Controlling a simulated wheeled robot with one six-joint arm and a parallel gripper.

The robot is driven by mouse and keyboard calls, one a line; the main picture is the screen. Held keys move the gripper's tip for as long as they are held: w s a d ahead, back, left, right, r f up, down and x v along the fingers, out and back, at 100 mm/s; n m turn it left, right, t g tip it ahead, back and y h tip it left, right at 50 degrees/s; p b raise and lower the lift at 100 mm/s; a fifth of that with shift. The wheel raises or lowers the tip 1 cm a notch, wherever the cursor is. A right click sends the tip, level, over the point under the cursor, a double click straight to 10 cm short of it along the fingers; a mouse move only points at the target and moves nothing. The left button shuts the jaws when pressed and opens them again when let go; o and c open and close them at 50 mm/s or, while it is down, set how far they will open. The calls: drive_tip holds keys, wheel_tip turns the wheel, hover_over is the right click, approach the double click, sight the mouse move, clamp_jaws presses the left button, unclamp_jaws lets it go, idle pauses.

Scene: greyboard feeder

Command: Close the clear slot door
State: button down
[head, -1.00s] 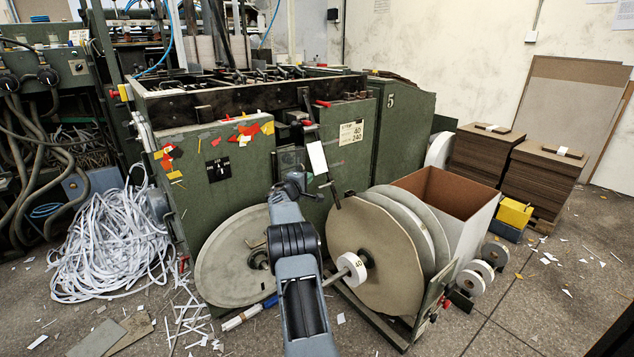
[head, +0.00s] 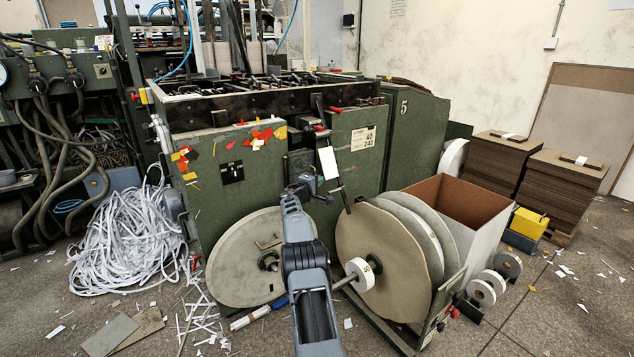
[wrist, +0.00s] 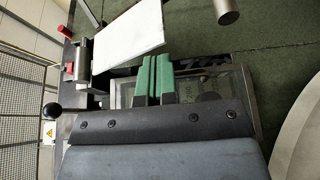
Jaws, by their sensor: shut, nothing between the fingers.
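The clear slot door looks like a see-through panel in a dark frame (wrist: 232,84) in the wrist view, behind and beside my fingers. Faint markings show through it. In the head view, a small dark framed window (head: 299,160) sits on the green machine's front, just above my gripper; I cannot tell there how far the door stands open. My gripper (wrist: 155,60) has two green fingers pressed together, with nothing between them. The fingertips lie in front of the panel's upper part; contact is unclear. In the head view my gripper (head: 303,188) is small and partly hidden by my wrist.
A white plate (wrist: 128,38) is close to my fingertips at upper left. A black ball knob (wrist: 52,110) and red knobs lie left. Large paper reels (head: 385,250) stand right of my arm, a disc (head: 240,260) left. Tangled strips (head: 125,240) lie on the floor.

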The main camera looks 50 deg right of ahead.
drive_tip(key=shift+s+b, duration=0.15)
drive_tip(key=shift+b, duration=0.2)
drive_tip(key=s+a+b, duration=0.3)
drive_tip(key=s+b, duration=0.1)
drive_tip(key=s, duration=0.8)
drive_tip(key=shift+s+b, duration=0.3)
drive_tip(key=shift+b, duration=0.05)
drive_tip(key=s+a+r+m+g+y+p, duration=0.1)
drive_tip(key=a+r+m+y+p, duration=0.1)
drive_tip(key=a+r+p, duration=0.75)
drive_tip(key=s+a+r+m+y+p, duration=0.1)
drive_tip(key=s+a+r+y+p, duration=0.15)
drive_tip(key=a+r+p, duration=0.65)
drive_tip(key=s+a+r+y+p, duration=0.4)
drive_tip(key=a+p, duration=0.3)
drive_tip(key=a, duration=0.4)
drive_tip(key=s+a+r+y+p, duration=0.4)
drive_tip(key=s+a+r+p, duration=0.2)
drive_tip(key=a, duration=0.5)
drive_tip(key=s+a+r+y+p, duration=0.5)
drive_tip(key=a+r+p, duration=0.2)
drive_tip(key=a+p, duration=0.3)
drive_tip(key=shift+s+a+n+t, duration=0.15)
drive_tip(key=shift+a+n+t, duration=0.25)
drive_tip(key=shift+a, duration=0.7)
